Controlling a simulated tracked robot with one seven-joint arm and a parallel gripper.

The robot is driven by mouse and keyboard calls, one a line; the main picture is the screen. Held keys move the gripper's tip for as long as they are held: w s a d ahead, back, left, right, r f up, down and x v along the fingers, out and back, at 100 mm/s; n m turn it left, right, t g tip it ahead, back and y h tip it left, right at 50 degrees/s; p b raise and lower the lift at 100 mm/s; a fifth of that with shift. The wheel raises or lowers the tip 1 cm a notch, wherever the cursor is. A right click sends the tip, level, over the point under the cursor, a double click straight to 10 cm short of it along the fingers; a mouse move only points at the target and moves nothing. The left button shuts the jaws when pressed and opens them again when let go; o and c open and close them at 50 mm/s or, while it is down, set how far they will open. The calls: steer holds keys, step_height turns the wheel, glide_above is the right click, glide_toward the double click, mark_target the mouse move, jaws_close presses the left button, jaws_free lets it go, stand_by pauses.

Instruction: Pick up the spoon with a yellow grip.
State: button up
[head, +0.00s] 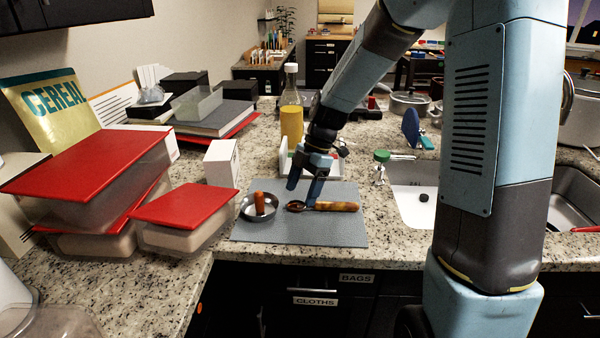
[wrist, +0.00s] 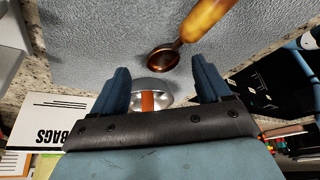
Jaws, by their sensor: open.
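The spoon (head: 337,206) lies on a grey mat (head: 290,231) on the counter. It has a dark copper-brown bowl at the left and an amber-yellow grip to the right. In the wrist view the spoon's grip (wrist: 206,17) runs off the top edge, and its bowl (wrist: 162,58) shows just beyond my fingertips. My gripper (head: 303,190) is open and empty, pointing down above the mat near the spoon's bowl end. In the wrist view its two fingers (wrist: 161,74) stand apart with nothing gripped.
A small metal bowl (head: 247,212) holding an orange-brown piece (head: 260,202) stands left of the spoon. Red-lidded containers (head: 186,206) and a white box (head: 222,162) crowd the left. A yellow bottle (head: 291,120) stands behind; a sink (head: 412,207) lies right. The mat's front is clear.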

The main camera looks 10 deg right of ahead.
steer(key=shift+x, duration=1.3)
steer(key=shift+c, duration=0.3)
steer(key=c, duration=1.1)
